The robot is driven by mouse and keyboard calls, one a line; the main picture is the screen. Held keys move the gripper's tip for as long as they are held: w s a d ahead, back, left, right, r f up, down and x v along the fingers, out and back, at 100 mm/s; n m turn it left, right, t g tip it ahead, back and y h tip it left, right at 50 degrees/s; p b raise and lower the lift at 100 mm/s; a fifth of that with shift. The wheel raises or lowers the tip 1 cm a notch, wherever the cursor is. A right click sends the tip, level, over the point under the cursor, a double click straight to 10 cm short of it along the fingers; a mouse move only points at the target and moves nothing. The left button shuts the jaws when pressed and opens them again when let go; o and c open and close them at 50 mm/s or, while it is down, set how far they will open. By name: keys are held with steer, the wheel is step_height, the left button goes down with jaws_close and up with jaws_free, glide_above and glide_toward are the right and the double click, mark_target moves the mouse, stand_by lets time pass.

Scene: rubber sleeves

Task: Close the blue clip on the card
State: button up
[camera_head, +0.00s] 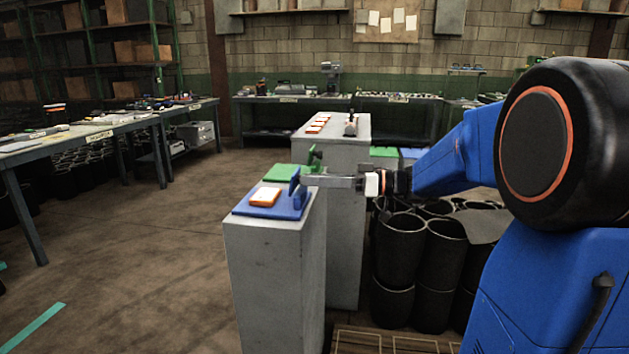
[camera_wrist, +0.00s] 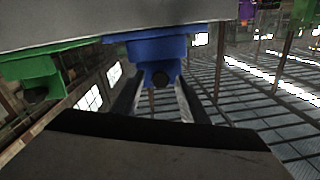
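The blue clip (camera_head: 282,208) lies on a grey pedestal in the head view, its flap (camera_head: 296,186) standing upright at the right end. An orange-edged white card (camera_head: 265,196) lies on its flat base. My gripper (camera_head: 306,181) is level, reaching in from the right with its tips at the flap. In the wrist view the blue clip (camera_wrist: 160,52) is ahead, its narrow lower part between my two fingers (camera_wrist: 158,88). The fingers are apart. I cannot tell whether either one touches the clip.
A green clip (camera_head: 281,172) with a raised flap sits just behind, also at left in the wrist view (camera_wrist: 40,70). The grey pedestal (camera_head: 268,265) stands below. A farther pedestal (camera_head: 340,145) holds more cards.

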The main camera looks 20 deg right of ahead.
steer(key=shift+a, duration=0.15)
jaws_close()
